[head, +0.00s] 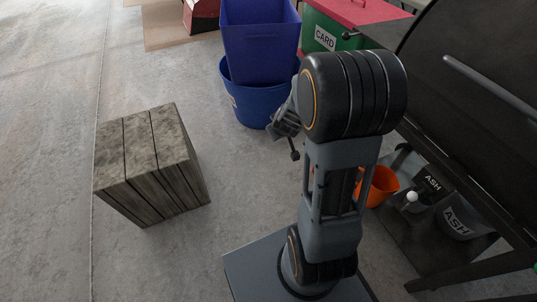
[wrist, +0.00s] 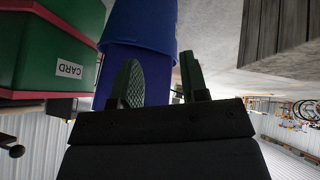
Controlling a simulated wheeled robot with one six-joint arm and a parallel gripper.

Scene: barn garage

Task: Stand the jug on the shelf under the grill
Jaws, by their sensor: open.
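My gripper (wrist: 160,82) is open and empty in the wrist view, with a gap between its fingers; that view is upside down. In the head view part of my gripper (head: 291,145) shows left of my arm, above the floor. The grill (head: 470,75) is the large black body at the right. The dark shelf (head: 410,238) under it is partly hidden by my arm. An orange vessel (head: 381,186) stands at the shelf's left, partly behind my arm; I cannot tell whether it is the jug. No other clear jug shows.
A weathered wooden crate (head: 150,165) is on the floor at left. Blue bins (head: 262,45) and a green CARD box (head: 328,38) stand at the back. Floor between crate and arm is clear.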

